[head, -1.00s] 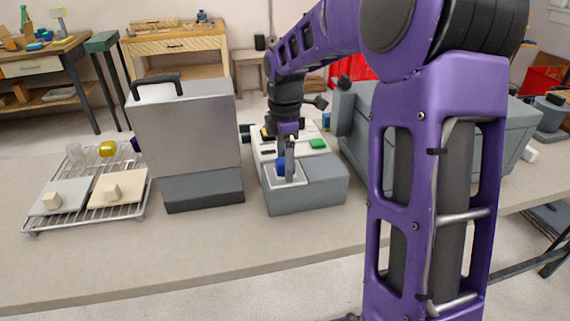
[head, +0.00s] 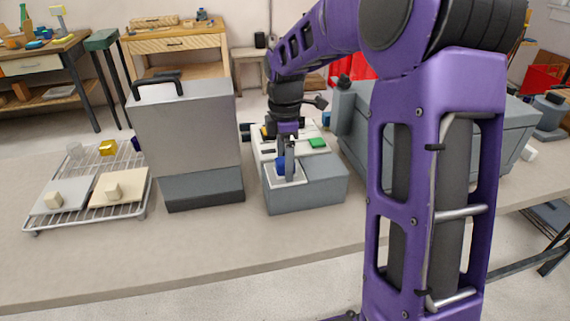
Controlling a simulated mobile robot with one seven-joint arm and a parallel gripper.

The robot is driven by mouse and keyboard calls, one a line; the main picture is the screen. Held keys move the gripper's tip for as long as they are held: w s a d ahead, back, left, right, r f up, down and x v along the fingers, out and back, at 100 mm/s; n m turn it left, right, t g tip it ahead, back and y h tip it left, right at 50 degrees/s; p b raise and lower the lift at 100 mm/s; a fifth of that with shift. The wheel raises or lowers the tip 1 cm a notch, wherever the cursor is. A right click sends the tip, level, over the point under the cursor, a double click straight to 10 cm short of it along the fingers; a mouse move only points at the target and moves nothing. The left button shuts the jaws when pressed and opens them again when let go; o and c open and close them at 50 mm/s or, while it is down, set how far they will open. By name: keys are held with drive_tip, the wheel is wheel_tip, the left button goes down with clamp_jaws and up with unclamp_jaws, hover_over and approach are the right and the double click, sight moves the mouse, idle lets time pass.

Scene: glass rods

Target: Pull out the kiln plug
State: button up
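A small blue piece (head: 281,165), which looks like the plug, stands upright at the pale top plate of a low grey box (head: 312,190). My gripper (head: 289,176) points down over this plate, its fingers right at the blue piece. One grey finger shows just right of the blue piece and partly covers it. At this size I cannot tell whether the fingers are closed on it. The lower end of the blue piece and its seat in the box are not clear.
A tall grey box (head: 188,135) with a black handle stands close left of my gripper. A wire rack (head: 92,212) with two knobbed plates is further left. A large grey housing (head: 355,140) stands right, partly behind my arm. The front bench strip is clear.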

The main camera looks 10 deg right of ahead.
clamp_jaws()
drive_tip(key=shift+r, duration=0.15)
idle(0.4)
drive_tip(key=shift+r+p, duration=2.9)
drive_tip(key=shift+p, duration=0.05)
